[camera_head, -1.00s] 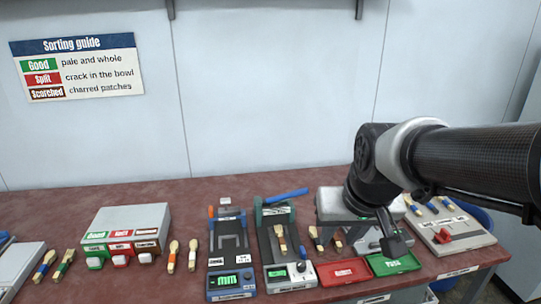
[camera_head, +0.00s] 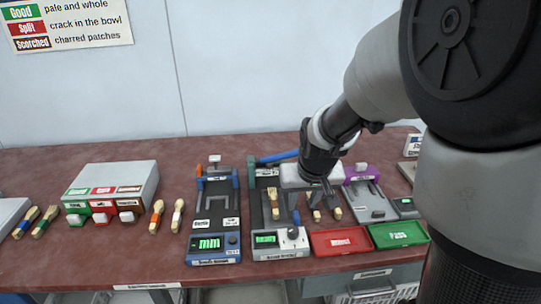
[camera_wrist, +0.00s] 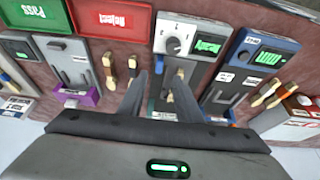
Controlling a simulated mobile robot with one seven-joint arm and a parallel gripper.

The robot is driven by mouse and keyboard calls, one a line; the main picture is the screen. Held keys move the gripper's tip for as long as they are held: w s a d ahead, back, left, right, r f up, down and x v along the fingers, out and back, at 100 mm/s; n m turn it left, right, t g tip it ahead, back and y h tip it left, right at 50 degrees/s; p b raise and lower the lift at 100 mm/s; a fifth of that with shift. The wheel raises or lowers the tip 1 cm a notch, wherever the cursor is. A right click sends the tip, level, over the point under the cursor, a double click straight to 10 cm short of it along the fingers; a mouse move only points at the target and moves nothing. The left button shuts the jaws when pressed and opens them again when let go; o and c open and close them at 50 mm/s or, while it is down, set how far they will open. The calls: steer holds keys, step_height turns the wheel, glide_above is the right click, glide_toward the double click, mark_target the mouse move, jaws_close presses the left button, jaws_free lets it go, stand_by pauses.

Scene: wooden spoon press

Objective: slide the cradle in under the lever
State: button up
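The press (camera_head: 258,226) is a dark, narrow unit with a green frame, and its blue lever (camera_head: 278,157) lies across the back, pointing right. A wooden spoon (camera_head: 274,204) with a brown handle lies along the middle of the press, apparently on the dark cradle, whose outline I cannot make out clearly. The spoon also shows in the wrist view (camera_wrist: 179,80), beside the right finger. My gripper (camera_head: 313,208) points down just right of the press. In the wrist view its fingers (camera_wrist: 160,76) are apart with nothing clearly held between them.
A white knob box (camera_head: 293,239) stands at the press's front right. A blue gauge (camera_head: 213,246) is to the left. Red (camera_head: 341,241) and green (camera_head: 398,234) trays lie to the right. Loose spoons lie near the gripper.

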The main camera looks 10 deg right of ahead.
mark_target(297, 217)
steer(key=b+x, duration=0.2)
steer(key=x, duration=0.8)
steer(key=shift+w+f, duration=0.2)
jaws_close()
